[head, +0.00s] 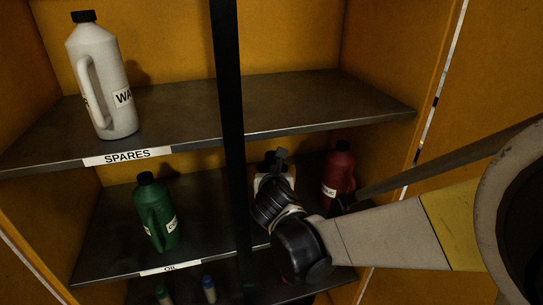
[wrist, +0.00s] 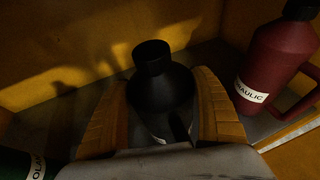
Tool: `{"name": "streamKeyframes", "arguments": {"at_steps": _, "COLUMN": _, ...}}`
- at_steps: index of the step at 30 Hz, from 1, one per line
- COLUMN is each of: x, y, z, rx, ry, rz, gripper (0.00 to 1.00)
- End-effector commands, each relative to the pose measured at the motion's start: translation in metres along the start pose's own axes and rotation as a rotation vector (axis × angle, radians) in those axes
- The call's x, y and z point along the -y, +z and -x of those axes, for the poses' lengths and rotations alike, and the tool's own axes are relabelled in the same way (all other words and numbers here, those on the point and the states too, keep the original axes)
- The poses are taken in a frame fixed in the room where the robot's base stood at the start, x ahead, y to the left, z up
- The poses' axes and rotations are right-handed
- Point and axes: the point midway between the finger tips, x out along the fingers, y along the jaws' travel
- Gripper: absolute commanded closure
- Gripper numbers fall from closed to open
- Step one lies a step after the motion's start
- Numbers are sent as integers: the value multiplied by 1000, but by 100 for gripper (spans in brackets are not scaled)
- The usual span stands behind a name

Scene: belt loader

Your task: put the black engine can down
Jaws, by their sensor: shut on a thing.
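The black engine can (wrist: 165,90) is upright between the two orange-brown fingers of my gripper (wrist: 161,80), which is shut on it. Its cap and shoulders show in the wrist view; its lower part is hidden behind the gripper. In the head view my gripper (head: 274,176) is inside the lower shelf bay, and my wrist hides nearly all of the can. The lower shelf (head: 112,255) is labelled OIL. I cannot tell whether the can's base touches it.
A red hydraulic can (head: 339,172) stands close to the right of my gripper and also shows in the wrist view (wrist: 272,62). A green can (head: 155,212) stands left, beyond the dark upright (head: 228,90). The SPARES shelf (head: 290,105) above carries a white can (head: 104,85).

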Motion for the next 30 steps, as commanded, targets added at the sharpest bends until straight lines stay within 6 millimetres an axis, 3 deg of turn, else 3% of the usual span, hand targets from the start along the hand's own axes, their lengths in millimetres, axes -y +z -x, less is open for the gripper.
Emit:
{"name": "streamKeyframes", "arguments": {"at_steps": 2, "x": 0, "y": -3, "z": -1, "rx": 1, "ry": 1, "rz": 1, "gripper": 67}}
{"name": "streamKeyframes", "arguments": {"at_steps": 3, "x": 0, "y": -3, "z": -1, "rx": 0, "ry": 0, "rz": 0, "gripper": 17}}
{"name": "streamKeyframes", "arguments": {"at_steps": 5, "x": 0, "y": -2, "z": -1, "rx": 0, "ry": 0, "rz": 0, "gripper": 2}}
{"name": "streamKeyframes", "arguments": {"at_steps": 17, "x": 0, "y": 2, "z": 4, "rx": 0, "ry": 1, "rz": 0, "gripper": 2}}
{"name": "streamKeyframes", "arguments": {"at_steps": 30, "x": -1, "y": 3, "z": 96, "rx": 0, "ry": 2, "rz": 2, "gripper": 2}}
